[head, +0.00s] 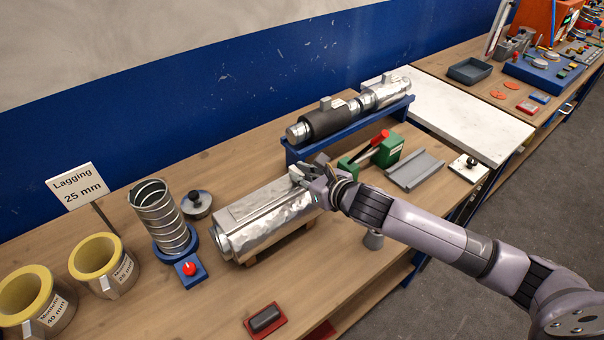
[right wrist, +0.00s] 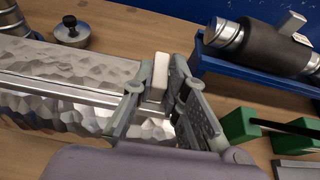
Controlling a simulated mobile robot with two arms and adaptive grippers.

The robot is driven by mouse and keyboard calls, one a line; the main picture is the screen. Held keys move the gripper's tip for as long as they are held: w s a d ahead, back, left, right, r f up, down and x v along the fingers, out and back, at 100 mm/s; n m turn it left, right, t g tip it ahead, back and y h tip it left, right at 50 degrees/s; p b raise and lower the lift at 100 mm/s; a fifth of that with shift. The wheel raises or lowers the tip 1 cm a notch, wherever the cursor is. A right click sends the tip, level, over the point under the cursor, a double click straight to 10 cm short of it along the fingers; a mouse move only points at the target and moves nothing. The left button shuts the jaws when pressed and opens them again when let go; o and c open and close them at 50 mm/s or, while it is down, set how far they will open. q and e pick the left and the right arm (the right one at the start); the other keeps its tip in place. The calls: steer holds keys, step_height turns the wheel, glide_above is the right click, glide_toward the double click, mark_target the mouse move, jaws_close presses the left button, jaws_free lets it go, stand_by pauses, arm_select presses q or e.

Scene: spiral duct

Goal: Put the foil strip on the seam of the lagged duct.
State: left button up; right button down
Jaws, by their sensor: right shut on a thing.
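The lagged duct (head: 270,227) is a silver, crinkled-foil cylinder lying on a low wooden cradle in the middle of the bench. It also shows in the right wrist view (right wrist: 60,118). The foil strip (head: 262,212) is a long, narrow, shiny band running lengthwise along the duct's top; in the right wrist view (right wrist: 60,87) it runs towards my fingers. My right gripper (head: 300,174) is at the duct's right end, its fingers shut on a pale block-like tab (right wrist: 160,77), apparently the strip's. The seam is hidden, and I cannot tell whether the strip touches the duct all along.
Behind stands a blue rack (head: 350,127) with a dark-sleeved duct. A green holder with a red handle (head: 372,150) and a grey channelled tray (head: 415,170) are to the right.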

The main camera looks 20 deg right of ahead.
steer(key=shift+f, duration=0.15)
steer(key=c, duration=1.6)
jaws_free()
steer(key=shift+r, duration=0.2)
steer(key=shift+s+d, duration=0.15)
steer(key=shift+s, duration=0.15)
steer(key=shift+b+v, duration=1.5)
steer(key=shift+v, duration=4.2)
